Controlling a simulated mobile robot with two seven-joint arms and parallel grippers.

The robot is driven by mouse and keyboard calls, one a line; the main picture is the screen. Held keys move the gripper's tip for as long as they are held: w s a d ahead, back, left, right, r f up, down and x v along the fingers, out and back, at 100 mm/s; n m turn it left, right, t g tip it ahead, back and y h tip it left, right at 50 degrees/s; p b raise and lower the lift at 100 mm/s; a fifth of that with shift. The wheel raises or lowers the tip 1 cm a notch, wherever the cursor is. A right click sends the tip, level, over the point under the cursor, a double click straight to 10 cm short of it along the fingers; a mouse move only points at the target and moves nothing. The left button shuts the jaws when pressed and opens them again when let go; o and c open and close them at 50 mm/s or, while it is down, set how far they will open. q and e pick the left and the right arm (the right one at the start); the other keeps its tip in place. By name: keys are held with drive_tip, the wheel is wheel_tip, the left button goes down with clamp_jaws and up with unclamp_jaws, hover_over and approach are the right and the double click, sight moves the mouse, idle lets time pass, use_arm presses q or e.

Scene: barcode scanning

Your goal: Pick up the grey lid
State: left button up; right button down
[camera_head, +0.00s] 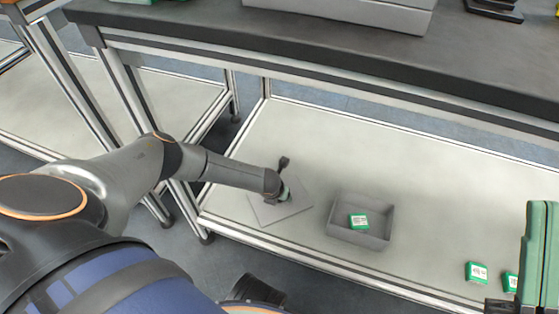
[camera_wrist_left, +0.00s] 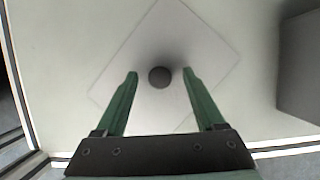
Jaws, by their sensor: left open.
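The grey lid (camera_head: 268,213) lies flat on the lower shelf, left of the grey box. It is a square plate in the left wrist view (camera_wrist_left: 190,38), with a round dark knob (camera_wrist_left: 159,77) at its middle. My left gripper (camera_head: 284,192) is over the lid, small and partly hidden by its own wrist. In the left wrist view its green fingers (camera_wrist_left: 160,72) are open, one on each side of the knob, with gaps between. My right gripper (camera_head: 540,255) shows as green fingers at the right edge; whether they are apart is unclear.
An open grey box (camera_head: 336,228) holding a green-and-white item (camera_head: 358,222) stands right of the lid. It also shows in the left wrist view (camera_wrist_left: 298,65). Green boxes (camera_head: 477,272) lie at the shelf's right front. The dark tabletop (camera_head: 330,48) overhangs behind.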

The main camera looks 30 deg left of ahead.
use_arm(q)
clamp_jaws()
idle(0.6)
